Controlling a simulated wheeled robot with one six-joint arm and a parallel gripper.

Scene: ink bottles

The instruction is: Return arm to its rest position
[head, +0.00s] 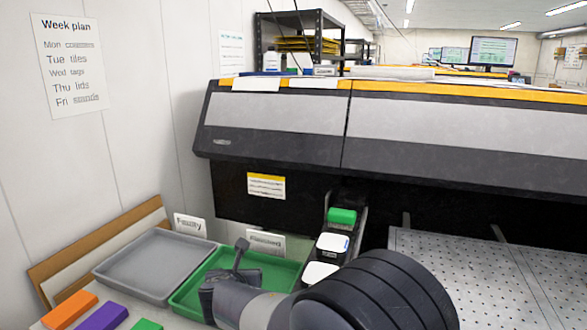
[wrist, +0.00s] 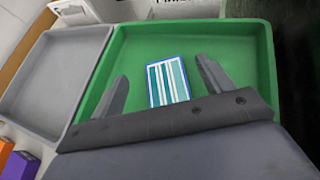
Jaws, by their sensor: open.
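My gripper (head: 240,258) is over the green tray (head: 187,296) in the head view. In the wrist view its two fingers stand apart (wrist: 162,78) with nothing gripped. A flat-looking item with white and teal stripes and a blue edge (wrist: 168,82) lies in the green tray (wrist: 258,55), seen between the fingers. I cannot tell the height of the fingers above it. My arm hides the item and much of the tray in the head view.
An empty grey tray (head: 155,265) stands to the left, with a "Faulty" sign (head: 190,224) behind it. Orange (head: 70,309) and purple (head: 102,317) blocks lie in front. A slot with green-topped (head: 342,216) and white-topped (head: 332,243) bottles is beside my arm, under the printer (head: 275,125).

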